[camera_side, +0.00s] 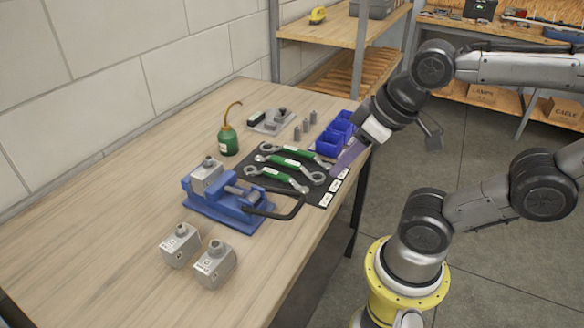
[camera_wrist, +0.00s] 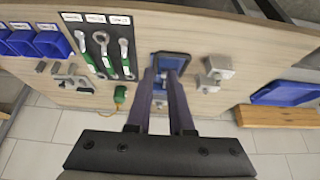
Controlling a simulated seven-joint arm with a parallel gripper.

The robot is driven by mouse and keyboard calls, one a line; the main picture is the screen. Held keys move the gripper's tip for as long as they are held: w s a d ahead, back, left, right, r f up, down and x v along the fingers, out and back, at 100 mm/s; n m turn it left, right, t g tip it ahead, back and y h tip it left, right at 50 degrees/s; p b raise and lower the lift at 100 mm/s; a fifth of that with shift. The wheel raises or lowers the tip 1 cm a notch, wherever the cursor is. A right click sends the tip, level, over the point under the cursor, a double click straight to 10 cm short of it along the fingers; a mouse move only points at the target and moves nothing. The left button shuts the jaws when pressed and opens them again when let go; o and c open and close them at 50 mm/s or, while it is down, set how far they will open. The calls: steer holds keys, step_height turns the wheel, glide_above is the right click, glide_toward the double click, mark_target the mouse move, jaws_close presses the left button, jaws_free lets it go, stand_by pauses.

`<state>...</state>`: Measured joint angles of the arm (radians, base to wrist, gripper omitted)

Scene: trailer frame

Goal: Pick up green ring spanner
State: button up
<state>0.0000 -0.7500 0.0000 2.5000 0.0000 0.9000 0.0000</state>
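Three green-handled spanners lie side by side on a black mat (camera_side: 325,197) near the table's right edge. The middle one, the green ring spanner (camera_side: 287,162), seems to have a large round head at one end. It also shows in the wrist view (camera_wrist: 104,54), at upper left, apart from my fingers. The exact head shapes of the other two are too small to tell. My gripper (camera_side: 342,165) is over the table's right edge beside the mat, touching no spanner that I can see. In the wrist view my gripper (camera_wrist: 162,72) shows two separated purple fingers with nothing held between them.
A blue vise (camera_side: 225,199) with a long black handle stands beside the mat. Blue bins (camera_side: 335,138), a green oil can (camera_side: 228,138) and a grey fixture (camera_side: 270,122) surround it. Two grey blocks (camera_side: 214,264) stand at the front. The table's left part is clear.

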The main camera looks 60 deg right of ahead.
steer(key=o, duration=0.6)
